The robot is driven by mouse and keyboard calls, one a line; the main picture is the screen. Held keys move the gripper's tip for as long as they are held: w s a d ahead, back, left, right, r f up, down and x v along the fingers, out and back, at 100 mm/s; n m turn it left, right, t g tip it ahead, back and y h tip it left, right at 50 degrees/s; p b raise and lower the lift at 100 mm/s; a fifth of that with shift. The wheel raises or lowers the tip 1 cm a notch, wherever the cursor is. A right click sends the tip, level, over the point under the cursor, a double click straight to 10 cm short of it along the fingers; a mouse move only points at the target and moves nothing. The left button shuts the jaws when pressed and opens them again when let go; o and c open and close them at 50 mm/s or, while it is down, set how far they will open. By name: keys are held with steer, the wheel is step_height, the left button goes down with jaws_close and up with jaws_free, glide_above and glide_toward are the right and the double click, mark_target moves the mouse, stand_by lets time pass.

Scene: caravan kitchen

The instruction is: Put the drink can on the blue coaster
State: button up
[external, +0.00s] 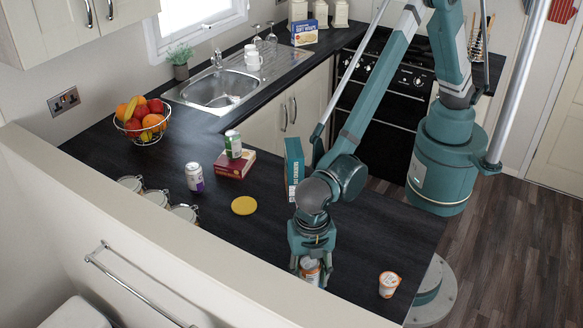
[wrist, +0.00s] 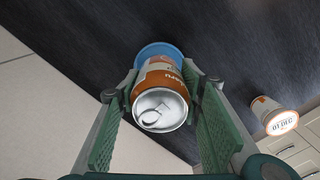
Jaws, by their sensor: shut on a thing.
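The drink can, orange and white with a silver top (external: 310,267), is between the fingers of my gripper (external: 310,272) near the counter's front edge. The wrist view shows the can (wrist: 158,78) top-on, with a green-padded finger closed on each side of it. The blue coaster (wrist: 159,48) shows as a blue rim just beyond the can's base in the wrist view. The can hides much of it, and I cannot tell whether the can's base touches it. I cannot make out the blue coaster in the external view.
An orange-and-white cup (external: 389,284) stands right of my gripper. A yellow coaster (external: 244,205), a purple-and-white can (external: 194,177), a green can (external: 233,144) on a red box (external: 236,165) and a teal box (external: 293,165) are farther off. Counter left of my gripper is clear.

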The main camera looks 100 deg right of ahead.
steer(key=shift+f, duration=0.2)
steer(key=o, duration=1)
steer(key=shift+r, duration=0.1)
steer(key=shift+o, duration=0.2)
steer(key=shift+r, duration=0.1)
step_height(320, 180, up, 12)
steer(key=shift+r, duration=0.1)
stand_by(0.5)
steer(key=shift+d, duration=0.1)
